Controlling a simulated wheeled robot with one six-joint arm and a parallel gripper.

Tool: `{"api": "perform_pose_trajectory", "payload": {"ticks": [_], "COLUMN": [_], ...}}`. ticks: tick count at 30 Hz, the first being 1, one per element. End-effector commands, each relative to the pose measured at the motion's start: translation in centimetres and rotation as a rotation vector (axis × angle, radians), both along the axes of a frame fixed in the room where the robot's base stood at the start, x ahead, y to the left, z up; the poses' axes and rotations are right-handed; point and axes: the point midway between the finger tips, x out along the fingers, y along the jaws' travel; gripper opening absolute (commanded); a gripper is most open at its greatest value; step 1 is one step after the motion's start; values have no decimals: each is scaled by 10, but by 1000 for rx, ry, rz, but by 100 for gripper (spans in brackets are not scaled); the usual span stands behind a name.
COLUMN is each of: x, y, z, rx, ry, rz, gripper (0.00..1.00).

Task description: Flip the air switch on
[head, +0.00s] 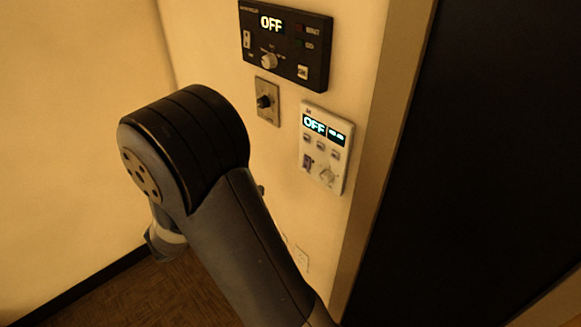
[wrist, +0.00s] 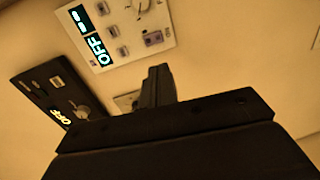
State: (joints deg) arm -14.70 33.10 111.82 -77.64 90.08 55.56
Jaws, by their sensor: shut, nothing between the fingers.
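A white control panel (head: 324,150) on the wall shows a lit OFF display, small buttons, a small purplish rocker switch (head: 308,161) and a round knob. Its label is too small to read, so I cannot tell for certain which switch is the air switch. The white panel also shows upside down at the top of the wrist view (wrist: 122,53), with the purplish rocker (wrist: 153,38) on it. My gripper (wrist: 159,72) is shut and empty, its fingertips appearing below the white panel in that view. I see no contact. In the head view my arm hides the gripper.
A black control panel (head: 285,45), also reading OFF, hangs above the white one. A small metal plate with a dark knob (head: 265,101) sits between them to the left. Wall outlets (head: 301,257) are lower down. A door frame (head: 385,110) and dark doorway lie to the right.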

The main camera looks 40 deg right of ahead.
Motion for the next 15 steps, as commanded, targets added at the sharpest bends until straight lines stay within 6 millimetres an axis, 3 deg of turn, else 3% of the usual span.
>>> {"api": "perform_pose_trajectory", "payload": {"ticks": [8,15], "x": [0,1], "y": [-2,-26], "z": [0,-2], "rx": [0,0], "ry": [0,3], "rz": [-1,-5], "gripper": [0,0]}}
